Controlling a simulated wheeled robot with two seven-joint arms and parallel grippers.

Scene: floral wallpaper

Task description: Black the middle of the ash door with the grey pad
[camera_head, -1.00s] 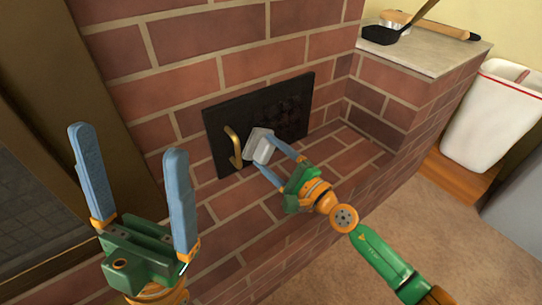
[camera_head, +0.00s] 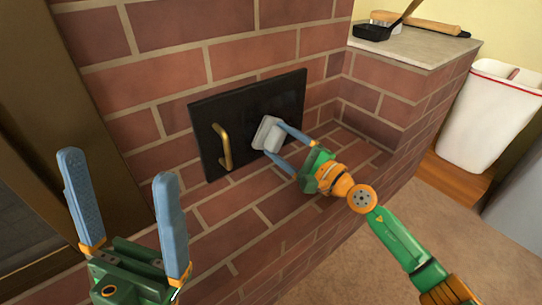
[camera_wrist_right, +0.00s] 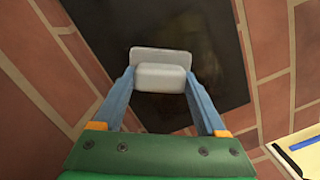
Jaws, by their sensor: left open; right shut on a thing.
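The ash door (camera_head: 208,112) is a black panel with a brass handle (camera_head: 222,147) at its left, set in the brick wall. In the right wrist view the door (camera_wrist_right: 115,22) shows a faint brownish patch right of the pad. My right gripper (camera_head: 275,138) is shut on the grey pad (camera_head: 266,131), which is at the middle of the door, right of the handle. The pad (camera_wrist_right: 160,65) faces the door; I cannot tell if it touches. It hides the door behind it. My left gripper (camera_head: 118,185) is open and empty at the lower left, away from the door.
A brick ledge (camera_head: 235,235) runs below the door. A white bin (camera_head: 487,125) stands at the right. The carpet is clear.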

